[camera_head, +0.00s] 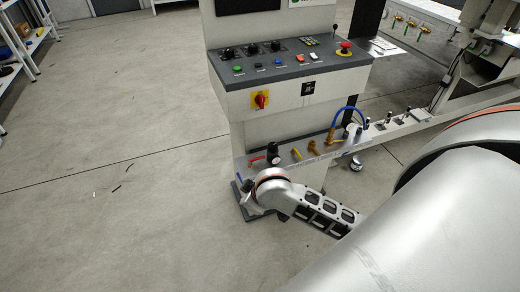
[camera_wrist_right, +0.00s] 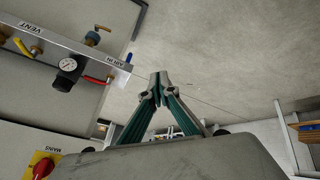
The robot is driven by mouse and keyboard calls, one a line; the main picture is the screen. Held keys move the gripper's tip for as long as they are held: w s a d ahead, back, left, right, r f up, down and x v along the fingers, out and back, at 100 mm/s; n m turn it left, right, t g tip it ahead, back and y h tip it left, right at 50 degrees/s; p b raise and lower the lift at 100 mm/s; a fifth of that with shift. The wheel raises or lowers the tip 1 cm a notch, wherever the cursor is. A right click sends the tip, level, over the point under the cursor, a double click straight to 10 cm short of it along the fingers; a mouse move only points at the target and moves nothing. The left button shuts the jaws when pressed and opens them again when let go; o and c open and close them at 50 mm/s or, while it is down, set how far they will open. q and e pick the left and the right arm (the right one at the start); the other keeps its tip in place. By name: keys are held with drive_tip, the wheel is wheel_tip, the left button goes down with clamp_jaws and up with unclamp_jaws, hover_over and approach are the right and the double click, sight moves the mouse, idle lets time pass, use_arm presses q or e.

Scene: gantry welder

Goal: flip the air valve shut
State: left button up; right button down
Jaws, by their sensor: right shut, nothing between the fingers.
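In the right wrist view, a valve with a red lever (camera_wrist_right: 97,80) sticks out from the manifold rail (camera_wrist_right: 80,48) near the "AIR IN" label (camera_wrist_right: 117,61). The lever lies roughly along the rail. The red lever also shows in the head view (camera_head: 257,158), at the left end of the rail. My right gripper (camera_wrist_right: 157,88) is shut and empty, apart from the lever and off the rail's end. In the head view my right wrist is just below the rail's left end and hides most of the gripper. My left gripper is not in view.
Beside the red lever stands a black regulator with a gauge (camera_wrist_right: 68,64), then a yellow handle (camera_wrist_right: 20,45) by the "VENT" label. A control console (camera_head: 290,75) with a red rotary switch (camera_head: 260,100) rises above the rail. The floor (camera_head: 130,190) to the left is open.

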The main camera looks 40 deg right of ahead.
drive_tip(key=w+d+r+m+g, duration=0.1)
drive_tip(key=w+d+r+m, duration=0.1)
drive_tip(key=w+d+m, duration=0.2)
drive_tip(key=w+d+r+m+g, duration=0.1)
drive_tip(key=w+d+r+m, duration=0.2)
drive_tip(key=w+d, duration=0.8)
drive_tip(key=shift+d+r+m+g+h, duration=0.35)
drive_tip(key=shift+d+m, duration=0.35)
drive_tip(key=shift+d, duration=0.3)
drive_tip(key=shift+f, duration=0.15)
